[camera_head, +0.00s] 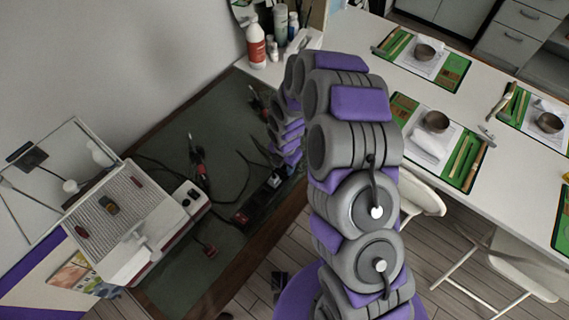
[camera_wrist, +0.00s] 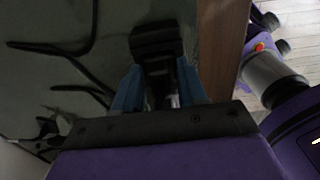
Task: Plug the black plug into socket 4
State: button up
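My gripper (camera_wrist: 158,70) points down at the dark green bench top, with one blue finger on each side of a black blocky thing (camera_wrist: 157,38). This may be the black plug, but no prongs or label show. I cannot tell whether the fingers press on it or only flank it. In the head view my arm hides most of the gripper. A dark strip-like thing (camera_head: 243,214) lies on the bench by the gripper, possibly a socket strip. A white socket strip (camera_head: 194,197) lies further left. No socket numbers are readable.
Black cables (camera_wrist: 72,58) and red-and-black tools (camera_head: 199,163) lie on the bench (camera_head: 200,110). A white machine (camera_head: 125,215) stands at its left. The bench's wooden edge (camera_wrist: 221,45) runs close to the gripper. A white table with place settings (camera_head: 437,121) is at right.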

jog(key=o, duration=0.4)
jog(key=shift+r, duration=0.1)
notch_tip(320, 180, up, 17)
jog(key=p, duration=0.3)
dwell(0.6)
